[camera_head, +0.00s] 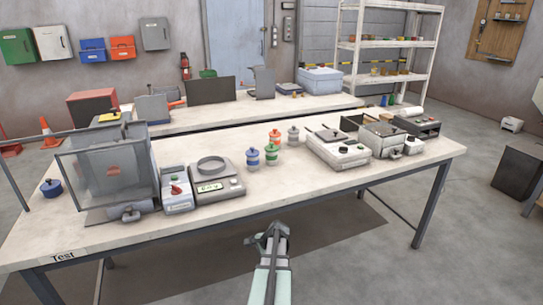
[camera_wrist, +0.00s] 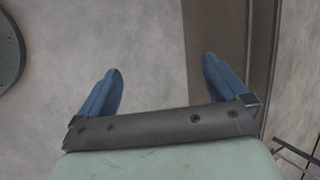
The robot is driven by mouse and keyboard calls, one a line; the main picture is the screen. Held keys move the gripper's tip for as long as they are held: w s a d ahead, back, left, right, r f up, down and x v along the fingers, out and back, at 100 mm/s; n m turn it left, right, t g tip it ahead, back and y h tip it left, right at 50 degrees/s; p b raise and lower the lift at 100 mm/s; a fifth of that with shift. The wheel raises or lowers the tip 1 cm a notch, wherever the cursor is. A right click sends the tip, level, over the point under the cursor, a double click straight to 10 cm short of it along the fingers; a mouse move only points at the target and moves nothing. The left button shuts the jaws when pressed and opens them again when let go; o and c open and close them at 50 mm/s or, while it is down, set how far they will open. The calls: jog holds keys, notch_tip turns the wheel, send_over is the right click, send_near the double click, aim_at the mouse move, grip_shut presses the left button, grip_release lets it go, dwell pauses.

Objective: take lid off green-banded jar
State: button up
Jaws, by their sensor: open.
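The green-banded jar (camera_head: 272,155) stands upright on the table, with a grey knobbed lid on top. It stands among several similar lidded jars: a blue-banded jar (camera_head: 252,159) to its left, an orange-banded jar (camera_head: 275,138) behind it and a grey jar (camera_head: 293,136) behind to the right. My gripper (camera_head: 268,230) is in front of the table's near edge, well apart from the jars. In the wrist view its two blue fingers (camera_wrist: 162,66) are spread with nothing between them. No jar shows in the wrist view.
The table (camera_head: 330,197) has bare room in front of the jars. A second table (camera_head: 225,116) stands behind.

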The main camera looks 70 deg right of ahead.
jog(key=s+d+r+m+h, duration=0.2)
jog(key=s+d+r+m, duration=0.1)
jog(key=s+d+r, duration=0.5)
jog(key=s+d+r+m+h, duration=0.25)
jog(key=s+d, duration=0.25)
jog(key=s, duration=0.5)
jog(key=s+d+r+m+h, duration=0.1)
jog(key=s+d+r+m, duration=0.2)
jog(key=s+d+r, duration=0.5)
jog(key=d+r+n, duration=0.1)
jog(key=d+r, duration=0.1)
jog(key=w+d+r+n, duration=0.1)
jog(key=d+r+n, duration=0.1)
jog(key=d+r, duration=0.1)
jog(key=d+r+n+g+y, duration=0.1)
jog(key=d+r, duration=0.1)
jog(key=shift+w+d+r+n, duration=0.25)
jog(key=shift+d+r, duration=0.05)
jog(key=shift+d, duration=0.1)
notch_tip(320, 180, up, 19)
jog(key=n+g+y, duration=0.2)
jog(key=n+g, duration=0.3)
jog(key=n, duration=0.7)
send_over(272, 143)
jog(key=a, duration=0.3)
jog(key=shift+h, duration=0.25)
jog(key=x, duration=1.2)
jog(key=shift+w+f, duration=0.2)
jog(key=shift+f, duration=0.05)
jog(key=c, duration=1.1)
